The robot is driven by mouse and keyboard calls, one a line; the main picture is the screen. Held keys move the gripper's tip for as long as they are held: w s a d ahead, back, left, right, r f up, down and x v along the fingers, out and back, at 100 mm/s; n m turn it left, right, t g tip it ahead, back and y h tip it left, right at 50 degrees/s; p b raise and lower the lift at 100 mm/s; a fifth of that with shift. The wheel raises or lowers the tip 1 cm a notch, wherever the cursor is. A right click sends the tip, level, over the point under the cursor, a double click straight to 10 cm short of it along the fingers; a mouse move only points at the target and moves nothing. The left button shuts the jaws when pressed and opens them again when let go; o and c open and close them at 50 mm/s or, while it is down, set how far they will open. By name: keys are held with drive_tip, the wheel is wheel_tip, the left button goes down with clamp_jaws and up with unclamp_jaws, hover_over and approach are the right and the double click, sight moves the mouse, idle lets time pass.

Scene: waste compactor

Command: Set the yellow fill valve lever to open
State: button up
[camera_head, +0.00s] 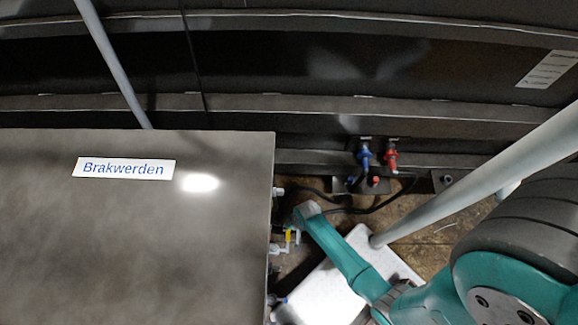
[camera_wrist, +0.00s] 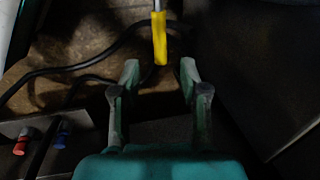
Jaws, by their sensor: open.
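The yellow fill valve lever (camera_wrist: 159,38) shows in the wrist view at the top centre, as a yellow sleeve on a thin metal rod. In the head view a small yellow part (camera_head: 288,236) shows beside the right edge of the grey cabinet. My gripper (camera_wrist: 160,68) is open, its two fingers apart with nothing between them but the lower end of the lever close to the tips. Whether the lever touches a finger I cannot tell. In the head view the fingers of my gripper are mostly hidden near the cabinet's side.
The grey cabinet (camera_head: 150,230) labelled Brakwerden fills the left. A blue fitting (camera_head: 365,155) and a red fitting (camera_head: 391,158) sit on the rail behind. Black cables (camera_wrist: 85,66) cross the brown floor. A white slab (camera_head: 330,290) lies beneath my arm.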

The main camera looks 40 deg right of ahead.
sight(289, 232)
drive_tip(key=shift+w+a+f, duration=0.15)
drive_tip(key=shift+f, duration=0.95)
drive_tip(key=shift+w+a+f, duration=0.15)
drive_tip(key=shift+a+f, duration=0.05)
drive_tip(key=shift+f, duration=0.95)
drive_tip(key=shift+w+a+f, duration=0.15)
drive_tip(key=shift+f, duration=0.95)
clamp_jaws()
